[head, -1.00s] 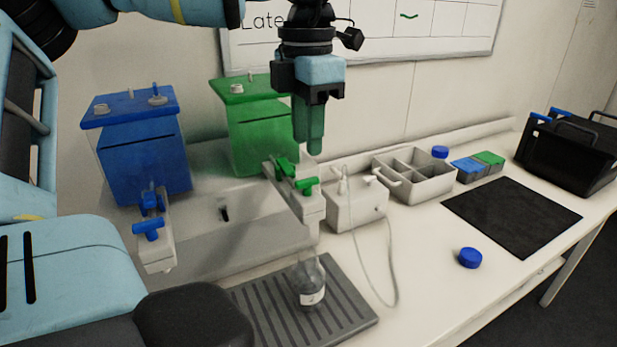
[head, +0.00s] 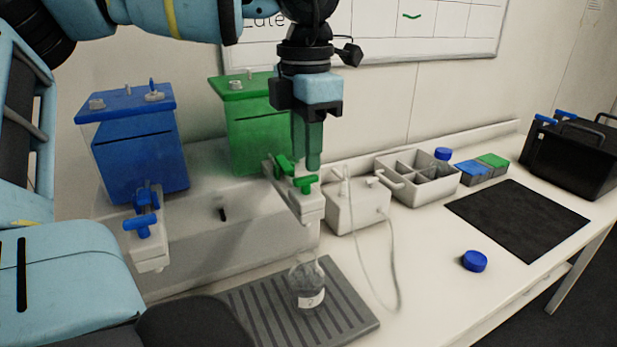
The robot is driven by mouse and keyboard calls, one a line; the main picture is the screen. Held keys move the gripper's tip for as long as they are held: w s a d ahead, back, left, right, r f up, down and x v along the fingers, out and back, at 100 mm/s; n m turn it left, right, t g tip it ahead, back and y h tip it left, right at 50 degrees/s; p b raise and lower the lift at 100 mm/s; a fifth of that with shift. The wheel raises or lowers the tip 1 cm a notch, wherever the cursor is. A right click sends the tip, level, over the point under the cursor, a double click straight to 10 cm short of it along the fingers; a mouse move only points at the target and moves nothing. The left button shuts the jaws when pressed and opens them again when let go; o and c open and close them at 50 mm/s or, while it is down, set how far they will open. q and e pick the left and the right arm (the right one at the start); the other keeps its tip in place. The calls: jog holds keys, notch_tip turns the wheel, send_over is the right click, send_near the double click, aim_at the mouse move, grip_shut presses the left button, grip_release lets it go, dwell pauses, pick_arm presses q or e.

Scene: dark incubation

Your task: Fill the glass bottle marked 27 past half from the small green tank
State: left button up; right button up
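The small green tank (head: 258,137) stands at the back on a pale ledge. Its white tap block (head: 308,207) with green handles (head: 304,184) reaches forward. My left gripper (head: 307,166) points down just above these handles; its fingers look close together, and I cannot tell whether it touches a handle. A clear glass bottle (head: 308,286) stands upright on the grey slatted drip tray (head: 258,312), under the tap's outlet. Its white label is too small to read surely, and no liquid level is clear in it. My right gripper is not in view.
A blue tank (head: 135,160) with a blue-handled tap (head: 142,225) stands at left. Right of the green tap are a white box with a thin tube (head: 357,206), a divided grey bin (head: 415,185), a dark mat (head: 518,219) and a blue cap (head: 474,261). Black crates sit far right.

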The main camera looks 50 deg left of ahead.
aim_at(306, 177)
pick_arm(q)
jog(key=shift+f+b, duration=0.6)
jog(key=shift+f, duration=0.6)
jog(key=shift+f+b, duration=0.8)
jog(key=shift+f, duration=0.5)
jog(key=shift+r, duration=0.1)
jog(key=shift+r+p, duration=0.7)
jog(key=shift+r, duration=0.45)
jog(key=shift+c, duration=0.4)
grip_shut()
